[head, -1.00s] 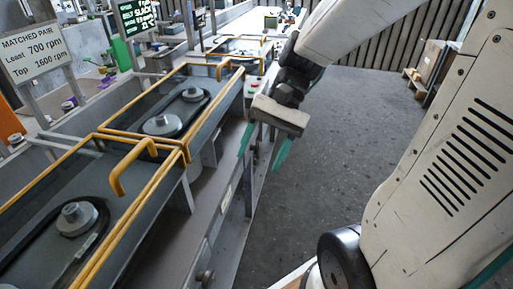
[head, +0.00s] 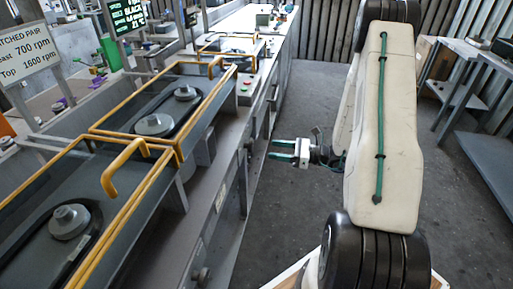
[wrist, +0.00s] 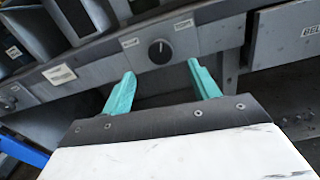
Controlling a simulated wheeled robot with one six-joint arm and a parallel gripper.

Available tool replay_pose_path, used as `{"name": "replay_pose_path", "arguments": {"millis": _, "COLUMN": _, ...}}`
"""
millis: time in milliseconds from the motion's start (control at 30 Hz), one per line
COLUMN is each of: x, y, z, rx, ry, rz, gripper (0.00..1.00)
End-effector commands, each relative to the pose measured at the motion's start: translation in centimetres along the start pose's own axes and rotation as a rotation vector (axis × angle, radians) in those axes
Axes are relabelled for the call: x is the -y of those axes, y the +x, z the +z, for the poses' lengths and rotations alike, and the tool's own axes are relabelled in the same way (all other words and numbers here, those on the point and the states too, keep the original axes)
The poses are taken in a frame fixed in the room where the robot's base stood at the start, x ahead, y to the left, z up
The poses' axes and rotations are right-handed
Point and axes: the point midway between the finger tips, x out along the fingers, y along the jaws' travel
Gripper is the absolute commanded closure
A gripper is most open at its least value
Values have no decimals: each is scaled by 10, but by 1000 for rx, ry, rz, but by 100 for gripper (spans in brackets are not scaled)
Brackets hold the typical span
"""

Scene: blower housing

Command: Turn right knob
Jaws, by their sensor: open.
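In the wrist view a round dark knob (wrist: 160,51) with a light pointer mark sits on the grey front panel (wrist: 98,67), with small labels to either side of it. My gripper (wrist: 161,70) is open, its two teal fingers pointing at the panel. The knob shows between the fingertips and a little beyond them, with no visible contact. A second knob (wrist: 9,103) is at the left edge of the wrist view. In the head view my gripper (head: 277,149) is beside the bench front, fingers pointing left. A near knob (head: 203,274) shows low on the bench front.
The wrist view shows open bins (wrist: 85,16) above left and a labelled drawer (wrist: 285,35) at right. In the head view yellow rails (head: 165,150) guard the belts and pulleys. The floor (head: 290,195) right of the bench is clear; a grey table (head: 490,150) stands far right.

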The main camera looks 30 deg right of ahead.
Motion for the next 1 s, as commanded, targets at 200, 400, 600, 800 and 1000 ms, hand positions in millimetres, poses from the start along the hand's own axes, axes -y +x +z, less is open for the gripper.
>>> {"name": "replay_pose_path", "arguments": {"millis": 200, "x": 0, "y": 28, "z": -1, "rx": 1, "ry": 4, "rz": -1, "gripper": 40}}
{"name": "replay_pose_path", "arguments": {"millis": 400, "x": 0, "y": 59, "z": -1, "rx": 1, "ry": 3, "rz": -1, "gripper": 40}}
{"name": "replay_pose_path", "arguments": {"millis": 600, "x": 0, "y": 74, "z": -1, "rx": 1, "ry": 3, "rz": -3, "gripper": 40}}
{"name": "replay_pose_path", "arguments": {"millis": 800, "x": 1, "y": 76, "z": -1, "rx": 1, "ry": 3, "rz": -4, "gripper": 40}}
{"name": "replay_pose_path", "arguments": {"millis": 1000, "x": 1, "y": 76, "z": -1, "rx": 1, "ry": 3, "rz": -3, "gripper": 76}}
